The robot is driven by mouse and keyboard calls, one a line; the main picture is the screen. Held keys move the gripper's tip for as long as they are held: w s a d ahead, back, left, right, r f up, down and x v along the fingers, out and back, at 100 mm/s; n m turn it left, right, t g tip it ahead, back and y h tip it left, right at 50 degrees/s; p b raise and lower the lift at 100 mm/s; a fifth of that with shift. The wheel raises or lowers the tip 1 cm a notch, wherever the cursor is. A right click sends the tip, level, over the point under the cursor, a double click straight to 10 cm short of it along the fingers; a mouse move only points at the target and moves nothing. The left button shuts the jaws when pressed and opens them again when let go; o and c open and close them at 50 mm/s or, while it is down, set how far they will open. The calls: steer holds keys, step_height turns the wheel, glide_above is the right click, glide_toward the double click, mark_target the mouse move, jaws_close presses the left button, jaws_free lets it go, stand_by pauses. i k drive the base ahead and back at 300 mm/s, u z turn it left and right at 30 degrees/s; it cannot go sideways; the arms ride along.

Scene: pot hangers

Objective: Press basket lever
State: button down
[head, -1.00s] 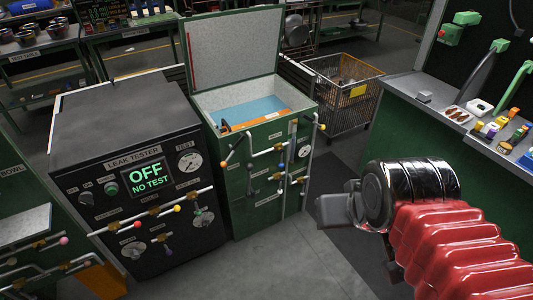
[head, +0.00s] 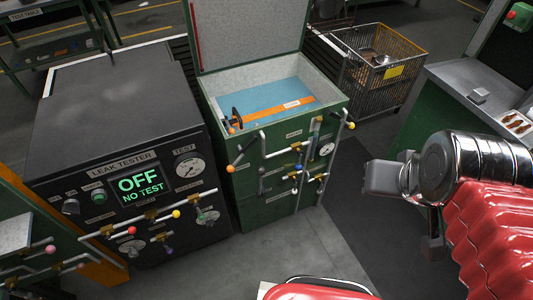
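The green tank (head: 290,185) stands ahead with its lid (head: 245,30) raised and blue water (head: 265,85) inside. An orange strip (head: 290,106) with a small label lies across the water. A grey lever with an orange knob (head: 231,168) slopes down at the tank's front left. I cannot read which is the basket lever. My gripper (head: 380,180) is right of the tank, apart from all levers. Its finger gap is not clear.
The dark leak tester (head: 115,130) stands close on the left, its screen reading OFF NO TEST. A wire basket cart (head: 375,75) is behind right. A green bench (head: 455,100) stands at the right. Floor (head: 330,235) before the tank is clear.

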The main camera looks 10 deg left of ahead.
mark_target(261, 171)
steer(key=u, duration=0.5)
steer(key=i, duration=0.85)
steer(key=u, duration=0.65)
